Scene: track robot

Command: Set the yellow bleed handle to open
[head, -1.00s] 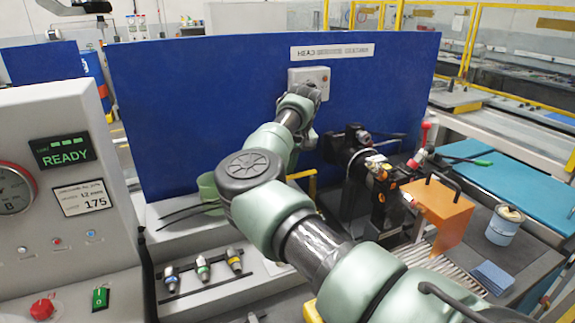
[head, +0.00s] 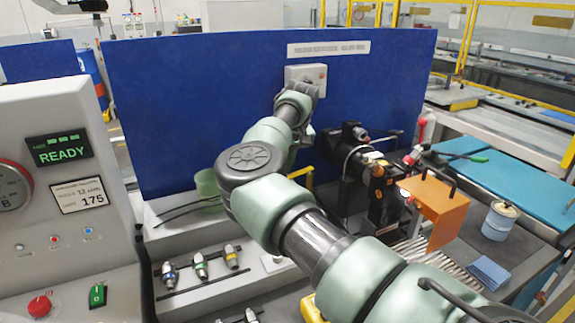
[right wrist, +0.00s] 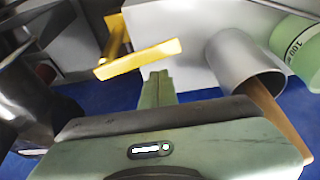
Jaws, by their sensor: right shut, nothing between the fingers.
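The yellow handle (right wrist: 140,59) shows in the right wrist view as a flat bar joined to a second yellow piece, just beyond my right fingertips. My right gripper (right wrist: 156,78) is shut and empty, its green fingertips close below the bar; whether they touch it I cannot tell. In the head view a yellow piece, probably the same handle (head: 302,174), shows partly behind my right arm. That arm reaches from the bottom right toward the blue panel and hides its gripper. My left gripper is not in view.
A grey cylinder (right wrist: 232,64) and a green container (right wrist: 298,48) lie right of the fingertips in the right wrist view. In the head view, a dark valve assembly (head: 380,190) with a red-knobbed lever and an orange cover (head: 440,205) stand right of my arm.

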